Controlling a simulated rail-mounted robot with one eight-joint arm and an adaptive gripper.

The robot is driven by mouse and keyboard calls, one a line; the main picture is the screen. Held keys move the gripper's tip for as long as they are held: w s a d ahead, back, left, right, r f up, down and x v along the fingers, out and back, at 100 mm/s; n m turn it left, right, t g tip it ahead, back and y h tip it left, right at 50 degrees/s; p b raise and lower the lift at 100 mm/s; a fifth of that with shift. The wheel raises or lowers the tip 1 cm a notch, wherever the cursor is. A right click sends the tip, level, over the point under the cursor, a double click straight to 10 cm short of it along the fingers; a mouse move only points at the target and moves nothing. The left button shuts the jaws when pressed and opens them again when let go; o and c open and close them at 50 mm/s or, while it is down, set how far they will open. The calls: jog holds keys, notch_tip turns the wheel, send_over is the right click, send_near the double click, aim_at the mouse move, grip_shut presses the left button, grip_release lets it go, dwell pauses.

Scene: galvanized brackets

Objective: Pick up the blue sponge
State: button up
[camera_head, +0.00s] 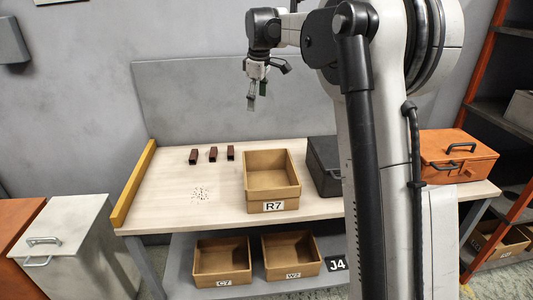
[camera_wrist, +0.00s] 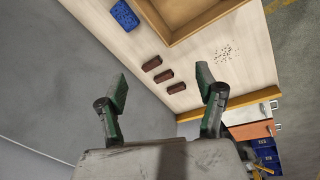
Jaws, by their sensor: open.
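The blue sponge (camera_wrist: 124,15) lies on the pale table at the top of the wrist view, beside the brown box and near the table's back edge. Small dark dots show on its top. I cannot see it in the head view. My gripper (camera_head: 257,96) hangs above the table in front of the grey back panel. In the wrist view my gripper (camera_wrist: 164,86) has its two green-padded fingers spread apart with nothing between them. The sponge is well beyond the fingertips.
An open brown box (camera_head: 272,182) marked R7 stands on the table (camera_head: 170,203). Three dark red-brown blocks (camera_head: 213,154) lie left of it. A black case (camera_head: 323,163) and an orange toolbox (camera_head: 456,155) stand right. Dark specks mark the tabletop. A yellow rail (camera_head: 134,184) edges its left end.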

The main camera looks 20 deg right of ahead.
jog(key=w+d+f+n+g, duration=0.1)
jog(key=w+d+f+n, duration=0.1)
jog(key=w+d+f, duration=0.55)
jog(key=w+d+f+n, duration=0.1)
jog(key=f, duration=0.5)
jog(key=w+d+f+n+g, duration=0.1)
jog(key=w+d+f, duration=0.1)
jog(key=f, duration=0.5)
jog(key=w+d+f+n, duration=0.1)
jog(key=w+f, duration=0.1)
jog(key=f, duration=0.4)
jog(key=shift+d+f+g, duration=0.3)
jog(key=shift+d, duration=0.1)
jog(key=shift+s+d+f, duration=0.1)
jog(key=shift+s+f, duration=0.05)
jog(key=shift+f, duration=1.2)
jog(key=shift+s+f, duration=0.1)
jog(key=shift+f, duration=1.25)
jog(key=c, duration=1.1)
jog(key=shift+r, duration=0.1)
jog(key=shift+c, duration=0.2)
notch_tip(320, 180, up, 10)
jog(key=shift+p, duration=0.4)
